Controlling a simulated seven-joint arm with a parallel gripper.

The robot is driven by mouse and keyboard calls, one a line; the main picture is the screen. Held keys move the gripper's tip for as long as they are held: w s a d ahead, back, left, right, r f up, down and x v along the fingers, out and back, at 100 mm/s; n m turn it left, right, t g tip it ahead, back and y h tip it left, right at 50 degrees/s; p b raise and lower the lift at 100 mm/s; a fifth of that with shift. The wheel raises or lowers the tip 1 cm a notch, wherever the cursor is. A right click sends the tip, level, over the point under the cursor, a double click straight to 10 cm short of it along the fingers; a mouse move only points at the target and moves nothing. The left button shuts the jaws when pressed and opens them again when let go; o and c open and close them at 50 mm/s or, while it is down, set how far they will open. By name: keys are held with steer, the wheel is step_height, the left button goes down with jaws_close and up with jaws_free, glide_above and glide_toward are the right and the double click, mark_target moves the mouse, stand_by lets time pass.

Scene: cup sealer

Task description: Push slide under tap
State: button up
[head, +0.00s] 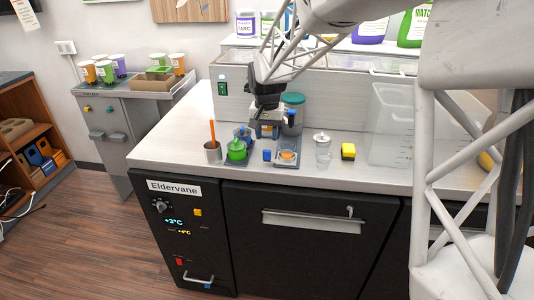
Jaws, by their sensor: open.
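A small grey sliding base (286,163) sits near the counter's front, with a round holder of orange contents (288,155) on it. It looks like the slide. Behind it stands a dispenser with a teal lid (292,98) and a blue part below. Any tap on it is too small to make out and partly hidden by my gripper. My gripper (266,132) is open, points down, and is left of and behind the orange holder. I cannot tell whether it touches the dispenser or the slide.
Left of the slide are a small blue block (267,155), a green-topped device (236,150) and a steel cup (212,152) with an orange handle.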

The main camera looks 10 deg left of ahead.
mark_target(267, 160)
steer(key=shift+f, duration=0.1)
steer(key=shift+f, duration=3.8)
jaws_close()
